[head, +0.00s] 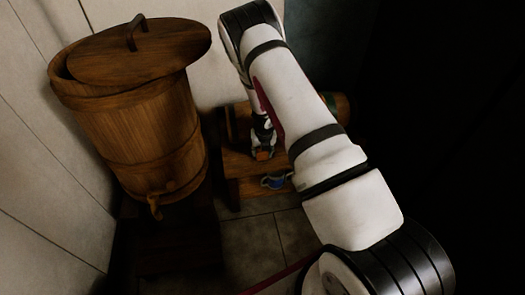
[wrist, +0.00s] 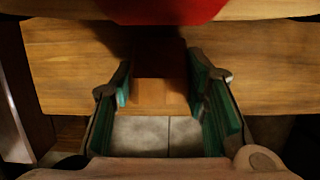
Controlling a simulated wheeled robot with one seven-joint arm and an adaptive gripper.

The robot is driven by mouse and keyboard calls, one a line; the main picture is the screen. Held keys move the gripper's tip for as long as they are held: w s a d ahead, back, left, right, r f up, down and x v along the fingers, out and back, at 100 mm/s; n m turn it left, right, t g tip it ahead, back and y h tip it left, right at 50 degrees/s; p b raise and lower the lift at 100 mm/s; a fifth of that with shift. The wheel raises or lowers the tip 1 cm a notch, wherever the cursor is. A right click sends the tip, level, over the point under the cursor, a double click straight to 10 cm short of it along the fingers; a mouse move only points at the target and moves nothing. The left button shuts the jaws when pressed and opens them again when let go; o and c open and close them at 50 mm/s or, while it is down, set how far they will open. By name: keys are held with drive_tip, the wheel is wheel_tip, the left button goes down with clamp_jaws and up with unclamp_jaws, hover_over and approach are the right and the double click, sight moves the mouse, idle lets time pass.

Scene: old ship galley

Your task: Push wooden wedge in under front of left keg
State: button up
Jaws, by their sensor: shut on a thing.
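My gripper (wrist: 162,90) reaches down at the front of a low wooden stand (head: 232,166) and is shut on a small light-brown wooden wedge (wrist: 156,97). In the head view the wedge (head: 263,155) shows as an orange-brown bit at the fingertips. In the wrist view a rounded red and wood surface (wrist: 160,10), which looks like part of a keg, fills the top edge, beyond the fingers. A dark shadow lies between it and the wedge. Whether the wedge touches the keg cannot be told. My arm hides much of the stand in the head view.
A keg with a green band (head: 329,102) shows partly to the right of my arm. A blue mug (head: 275,181) is at the stand's front. A tall lidded wooden barrel with a tap (head: 135,120) stands on the left. Tiled floor (head: 252,245) is open in front.

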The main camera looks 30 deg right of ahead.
drive_tip(key=shift+w+d+p, duration=0.25)
drive_tip(key=shift+w+p, duration=0.45)
drive_tip(key=shift+p, duration=0.45)
drive_tip(key=shift+w+d+p, duration=0.15)
drive_tip(key=shift+w+p, duration=0.15)
drive_tip(key=shift+w, duration=0.35)
drive_tip(key=o, duration=0.9)
drive_tip(key=shift+f, duration=0.1)
drive_tip(key=shift+o, duration=0.2)
drive_tip(key=shift+c, duration=0.6)
drive_tip(key=shift+s+f+p+v, duration=0.1)
drive_tip(key=shift+s+p+v, duration=0.2)
drive_tip(key=shift+p+v, duration=0.95)
drive_tip(key=shift+s+f+p+v, duration=0.1)
drive_tip(key=shift+s+p+v, duration=0.3)
drive_tip(key=shift+v, duration=1.5)
drive_tip(key=shift+s+f+p+v, duration=0.1)
drive_tip(key=shift+s+p+v, duration=0.15)
drive_tip(key=shift+p+v, duration=1.05)
drive_tip(key=shift+s+r+b, duration=0.1)
drive_tip(key=shift+r+b, duration=0.2)
